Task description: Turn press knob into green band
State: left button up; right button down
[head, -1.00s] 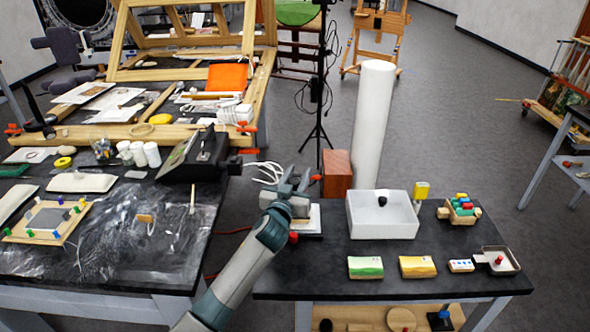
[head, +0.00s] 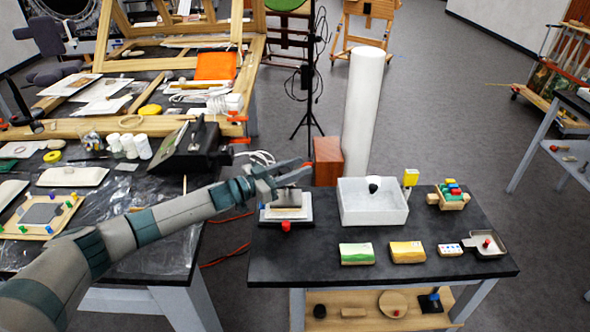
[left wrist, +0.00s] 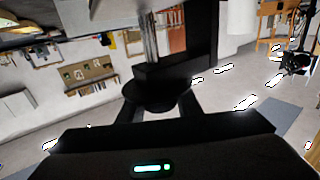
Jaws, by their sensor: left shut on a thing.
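The small press (head: 287,213) stands at the left end of the right-hand black table, with a pale block in it and a red ball at its front. My left gripper (head: 290,176) reaches in from the left over its top. In the left wrist view, my left gripper (left wrist: 157,108) has a dark round press knob (left wrist: 156,95) between its fingers, below a shiny metal post (left wrist: 150,40). The gripper is shut on this knob. I cannot make out a green band or a pointer in either view. My right gripper is not in view.
A white open box (head: 372,213) stands right of the press, a reddish-brown block (head: 328,160) and tall white cylinder (head: 362,115) behind. A green-and-white block (head: 357,254) and yellow block (head: 407,252) lie at the front. The table's front left is clear.

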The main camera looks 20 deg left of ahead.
pick_arm(q)
jog(key=shift+s+d+m+g+h+b, duration=0.15)
jog(key=shift+d+m+g+h+b, duration=0.05)
jog(key=shift+m+g+h+b, duration=0.9)
jog(key=shift+s+d+m+g+h, duration=0.15)
jog(key=shift+m+g+h, duration=0.25)
jog(key=shift+g, duration=0.3)
jog(key=shift+r, duration=0.1)
jog(key=o, duration=1.1)
jog(key=shift+s, duration=0.1)
